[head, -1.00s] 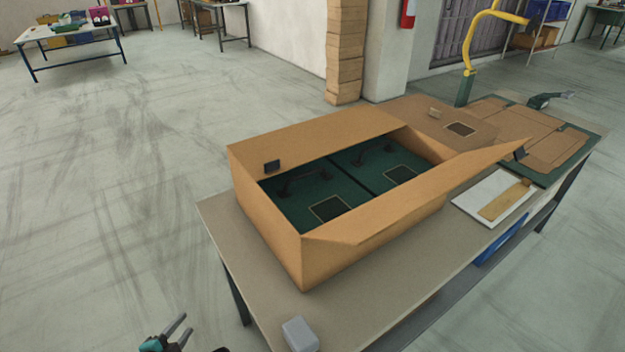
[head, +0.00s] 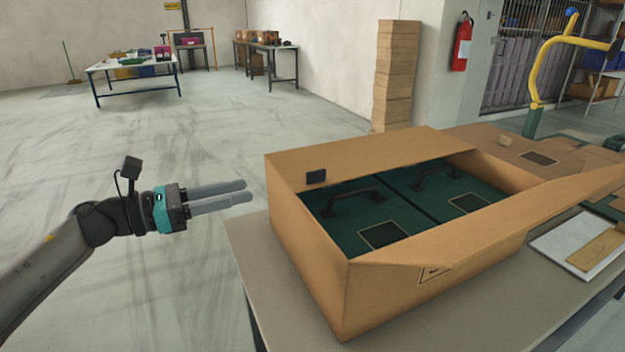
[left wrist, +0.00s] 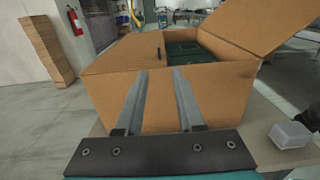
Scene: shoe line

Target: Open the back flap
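An open-topped brown cardboard box (head: 310,245) stands on the table, with green inserts (head: 370,212) and dark handles inside. Its back flap (head: 365,155) leans inward over the far part of the opening, with a small black tab (head: 316,177) at its edge. The near flap (head: 480,232) slants outward. My left gripper (head: 242,191) is open and empty, left of the box and apart from it in the head view. In the left wrist view its fingers (left wrist: 160,72) point at the box's end wall; the back flap (left wrist: 125,52) shows there at left.
The table (head: 262,285) has bare surface left of the box. A white board with a tan strip (head: 597,248) lies at right. A small clear container (left wrist: 290,134) sits by the box. A carton stack (head: 397,75) stands behind; the floor at left is clear.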

